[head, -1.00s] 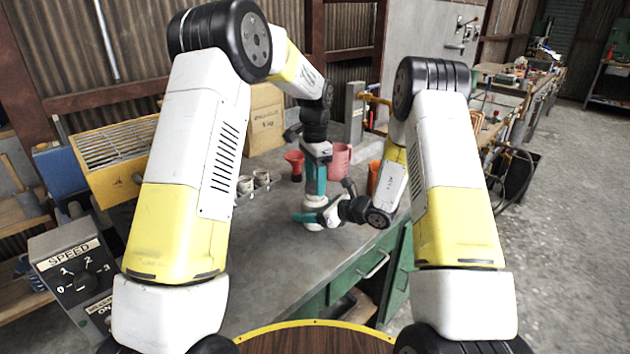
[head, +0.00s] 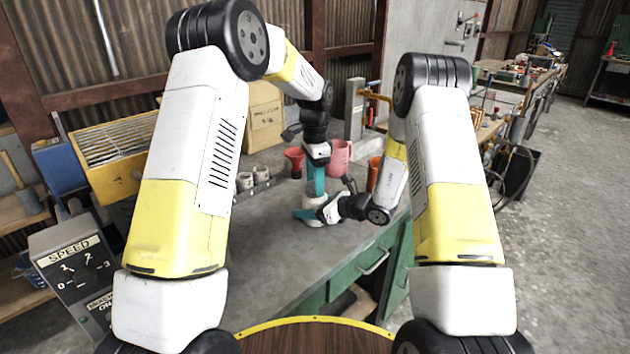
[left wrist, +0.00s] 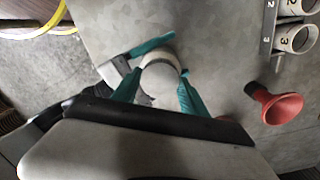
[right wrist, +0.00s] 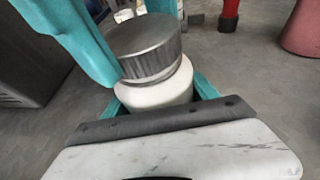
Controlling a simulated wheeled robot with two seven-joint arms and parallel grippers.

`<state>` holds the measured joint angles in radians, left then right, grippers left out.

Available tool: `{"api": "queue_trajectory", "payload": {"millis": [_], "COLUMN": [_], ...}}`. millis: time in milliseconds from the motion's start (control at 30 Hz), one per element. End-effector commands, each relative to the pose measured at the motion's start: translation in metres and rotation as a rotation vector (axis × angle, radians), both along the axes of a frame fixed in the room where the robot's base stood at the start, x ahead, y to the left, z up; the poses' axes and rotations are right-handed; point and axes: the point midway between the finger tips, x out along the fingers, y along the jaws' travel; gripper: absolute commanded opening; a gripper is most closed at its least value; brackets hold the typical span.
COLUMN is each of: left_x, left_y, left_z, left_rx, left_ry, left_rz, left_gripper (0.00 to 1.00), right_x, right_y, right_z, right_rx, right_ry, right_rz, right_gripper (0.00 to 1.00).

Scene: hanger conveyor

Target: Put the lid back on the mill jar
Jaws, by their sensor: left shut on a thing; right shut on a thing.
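The mill jar (right wrist: 155,92) is white and stands on the grey bench. Its metal lid (right wrist: 148,45) sits over the mouth with no clear gap; I cannot tell whether it is fully seated. My right gripper (head: 314,214) is shut around the jar body from the side, a finger on each side in the right wrist view. My left gripper (head: 314,190) points down from above, its teal fingers shut on the lid. In the left wrist view the round lid top (left wrist: 160,75) shows pale between the fingers. In the head view the grippers partly hide jar and lid.
Numbered white cups (head: 246,180) sit in a rack to the left. A speed control box (head: 75,268) is at the left. The bench front (head: 270,260) is clear.

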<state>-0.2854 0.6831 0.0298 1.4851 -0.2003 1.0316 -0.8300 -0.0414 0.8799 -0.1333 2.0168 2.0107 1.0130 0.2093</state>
Motion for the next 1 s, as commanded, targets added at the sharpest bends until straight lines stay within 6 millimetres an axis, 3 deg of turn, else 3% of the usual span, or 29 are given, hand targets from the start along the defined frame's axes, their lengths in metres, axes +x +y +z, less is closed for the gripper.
{"api": "queue_trajectory", "payload": {"millis": [800,1000], "left_x": [0.001,0.0011], "left_y": [0.0005,0.0003], "left_z": [-0.0012,-0.0008], "left_rx": [-0.004,-0.001], "left_ry": [0.0,0.001], "left_rz": [-2.046,-2.363], "left_gripper": [0.06,0.06], "right_x": [0.0004,0.0003], "right_y": [-0.0002,-0.0002], "right_z": [0.0004,0.0003], "right_rx": [0.001,0.001], "right_ry": [-0.001,-0.001], "right_rz": [-0.001,-0.001], "right_gripper": [0.0,0.0]}}
